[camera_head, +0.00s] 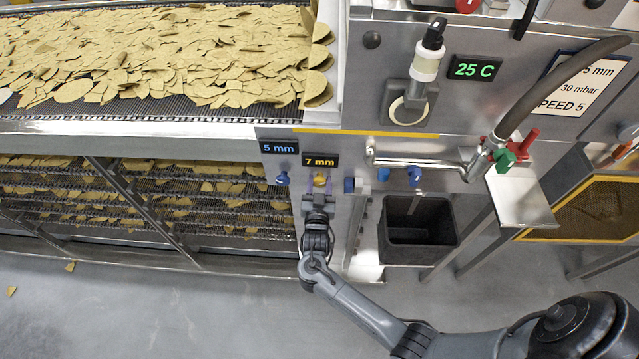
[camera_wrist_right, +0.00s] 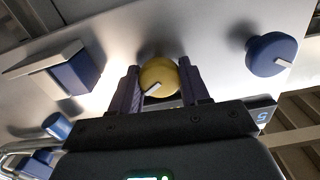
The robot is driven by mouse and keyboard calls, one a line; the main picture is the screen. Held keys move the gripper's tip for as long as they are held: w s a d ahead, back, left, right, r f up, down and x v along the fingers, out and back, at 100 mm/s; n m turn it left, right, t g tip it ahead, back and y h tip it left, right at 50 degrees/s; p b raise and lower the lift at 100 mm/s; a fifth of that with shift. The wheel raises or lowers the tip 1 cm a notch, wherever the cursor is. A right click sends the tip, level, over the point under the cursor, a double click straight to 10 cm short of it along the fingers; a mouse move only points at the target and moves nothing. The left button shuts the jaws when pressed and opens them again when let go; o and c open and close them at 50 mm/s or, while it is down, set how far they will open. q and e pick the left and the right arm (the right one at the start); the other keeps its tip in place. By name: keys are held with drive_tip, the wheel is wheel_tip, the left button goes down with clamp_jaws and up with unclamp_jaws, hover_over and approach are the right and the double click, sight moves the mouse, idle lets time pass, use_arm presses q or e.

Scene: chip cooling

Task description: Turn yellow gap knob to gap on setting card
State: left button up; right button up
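The yellow gap knob (camera_head: 320,179) sits on the machine's front panel under a display (camera_head: 319,161) reading 7 mm in yellow. My right gripper (camera_head: 319,192) is at the knob from below. In the right wrist view its two fingers (camera_wrist_right: 160,88) stand on either side of the yellow knob (camera_wrist_right: 158,74) and appear to touch it, with no clear gap. The knob's white pointer mark is tilted. My left gripper is not in view.
A blue knob (camera_head: 282,179) under a 5 mm display (camera_head: 279,147) is close on the left. Blue parts (camera_head: 349,185) are close on the right. A black bin (camera_head: 418,232), a metal pipe (camera_head: 415,160) and a 25 C display (camera_head: 474,69) are farther right. Chips cover the upper belt (camera_head: 60,133).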

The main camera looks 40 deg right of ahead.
drive_tip(key=c, duration=0.5)
